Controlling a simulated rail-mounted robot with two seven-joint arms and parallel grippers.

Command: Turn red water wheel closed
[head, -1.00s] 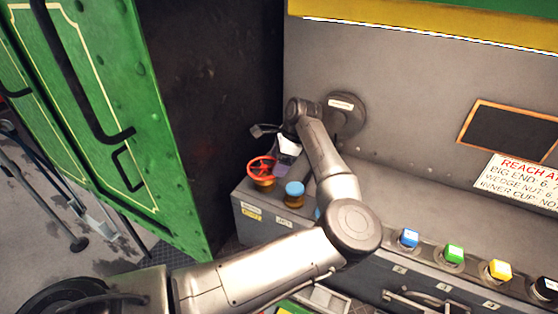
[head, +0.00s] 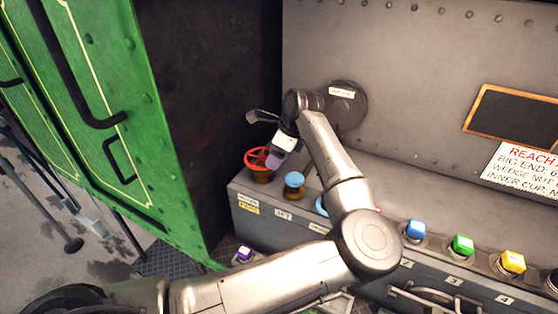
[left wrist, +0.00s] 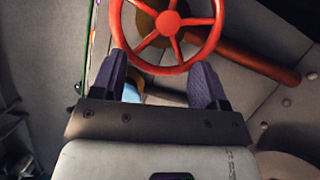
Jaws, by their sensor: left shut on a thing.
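The red water wheel (head: 257,158) is a spoked handwheel on a brass-coloured base at the left end of the grey bench. My left gripper (head: 275,160) reaches it from the right in the head view and partly hides it. In the left wrist view the wheel (left wrist: 170,20) fills the top middle, its upper edge cut off. The label below the wheel is too small to read surely. My right gripper is not in view.
A blue-topped valve (head: 294,184) stands just right of the wheel. Blue (head: 415,229), green (head: 462,244) and yellow (head: 512,261) buttons line the bench front. A green door (head: 120,110) stands at left. A purple-topped block (head: 243,253) sits low before the bench.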

